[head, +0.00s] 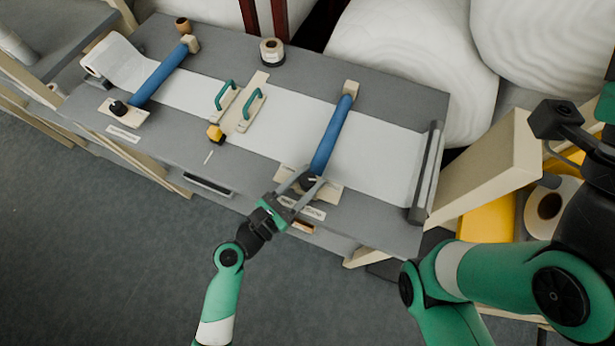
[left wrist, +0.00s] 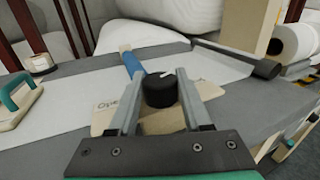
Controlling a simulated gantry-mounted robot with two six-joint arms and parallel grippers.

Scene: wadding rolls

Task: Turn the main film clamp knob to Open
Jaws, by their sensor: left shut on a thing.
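The main film clamp knob, a round black knob (left wrist: 160,91) with a white mark on top, sits on a beige plate (left wrist: 105,117) at the near end of a blue clamp bar (head: 331,135). Lettering that reads "Open" shows on the plate left of the knob in the left wrist view. The white mark points away from me and slightly right, not at that lettering. My left gripper (head: 304,181) is shut on the knob, one finger on each side; it also shows in the left wrist view (left wrist: 160,104). The fingers partly hide the knob in the head view.
White film (head: 385,150) runs under the bar across the grey table (head: 75,105). A second blue bar (head: 160,75) with a black knob (head: 118,108) is at left. A plate with green handles (head: 240,108) and a yellow-black tool (head: 215,133) lie between. My right arm is at right.

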